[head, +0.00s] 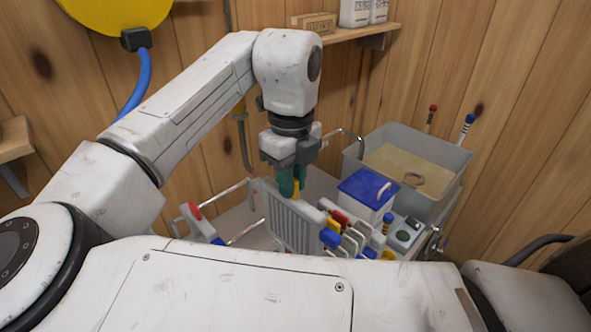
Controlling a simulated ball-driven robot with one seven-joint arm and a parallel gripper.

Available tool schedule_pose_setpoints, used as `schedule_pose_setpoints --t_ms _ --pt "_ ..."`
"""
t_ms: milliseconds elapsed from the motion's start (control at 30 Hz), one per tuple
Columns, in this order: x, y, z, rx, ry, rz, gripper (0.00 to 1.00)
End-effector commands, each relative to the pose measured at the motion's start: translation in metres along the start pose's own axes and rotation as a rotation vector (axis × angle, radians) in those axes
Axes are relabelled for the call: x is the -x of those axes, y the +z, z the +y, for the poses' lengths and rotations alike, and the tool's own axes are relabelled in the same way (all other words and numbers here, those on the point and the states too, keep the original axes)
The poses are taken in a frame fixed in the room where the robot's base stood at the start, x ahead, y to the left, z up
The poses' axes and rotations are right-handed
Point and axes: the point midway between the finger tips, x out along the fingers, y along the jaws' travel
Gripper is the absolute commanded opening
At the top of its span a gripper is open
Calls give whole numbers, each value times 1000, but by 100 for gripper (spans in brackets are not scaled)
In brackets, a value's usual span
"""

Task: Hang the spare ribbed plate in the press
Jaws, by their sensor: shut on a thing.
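My gripper (293,184), with green fingers, points straight down near the middle of the head view. It is shut at the top edge of a grey ribbed plate (289,222), beside a small yellow part. The plate is upright, with its ribbed face towards me. It is among the metal rails (246,232) of the press. I cannot tell whether it rests on them. An end piece with a red top (192,211) stands at the left. Several thinner plates with coloured tabs (350,240) stand at the right. My own body hides the lower part of the press.
A white box with a blue lid (368,186) stands right of the plate. Behind it is a grey tub (428,160) of tan contents. A small device (404,237) sits at the right front. A wooden shelf (360,32) is on the wall above.

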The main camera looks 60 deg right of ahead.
Motion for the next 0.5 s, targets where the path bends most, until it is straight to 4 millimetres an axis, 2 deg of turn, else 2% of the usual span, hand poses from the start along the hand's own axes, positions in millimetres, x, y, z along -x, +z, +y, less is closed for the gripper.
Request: schedule_pose_setpoints --t_ms 267,500 --pt "-7 -1 2 3 -2 0 0" --pt "-27 -1 2 2 0 0 0"
